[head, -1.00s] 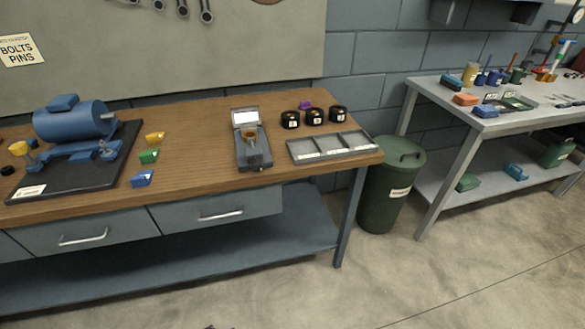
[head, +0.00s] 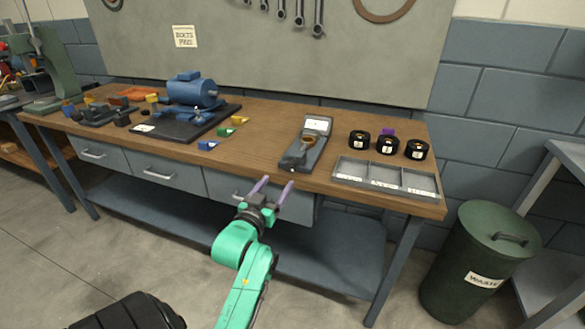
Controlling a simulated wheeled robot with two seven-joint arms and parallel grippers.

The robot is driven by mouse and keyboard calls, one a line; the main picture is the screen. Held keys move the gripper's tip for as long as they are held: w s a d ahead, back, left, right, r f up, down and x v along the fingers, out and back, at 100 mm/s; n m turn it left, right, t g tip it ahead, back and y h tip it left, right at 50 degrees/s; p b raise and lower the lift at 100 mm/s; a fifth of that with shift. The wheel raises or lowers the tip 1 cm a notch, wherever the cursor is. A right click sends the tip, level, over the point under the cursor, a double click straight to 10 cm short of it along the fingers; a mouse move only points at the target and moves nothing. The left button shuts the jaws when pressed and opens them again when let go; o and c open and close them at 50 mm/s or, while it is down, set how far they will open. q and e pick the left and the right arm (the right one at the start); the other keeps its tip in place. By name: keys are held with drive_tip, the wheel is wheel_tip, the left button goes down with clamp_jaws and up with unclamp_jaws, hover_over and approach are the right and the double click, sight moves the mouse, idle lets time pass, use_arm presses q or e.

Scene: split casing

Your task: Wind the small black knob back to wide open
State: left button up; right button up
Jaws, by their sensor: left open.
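I cannot make out for certain which part is the small black knob. A small dark piece (head: 122,120) sits on the bench left of the pump's black base plate (head: 150,133), too small to identify. The blue pump (head: 192,92) stands on that plate, with small fittings along its front. My left gripper (head: 274,186) is open and empty, its two purple fingers apart. It shows in front of the bench's drawer front, below the gauge-like grey device (head: 306,145), and appears to touch nothing. My right gripper is not in view.
The wooden bench top (head: 260,140) is bare between the coloured blocks (head: 225,133) and the grey device. Several black round containers (head: 387,145) stand behind a grey divided tray (head: 385,175) at the right. A green waste bin (head: 475,265) stands on the floor at the right.

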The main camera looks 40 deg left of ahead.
sight(289, 167)
use_arm(q)
drive_tip(key=x, duration=0.9)
drive_tip(key=shift+w, duration=0.25)
drive_tip(key=shift+d, duration=0.1)
clamp_jaws()
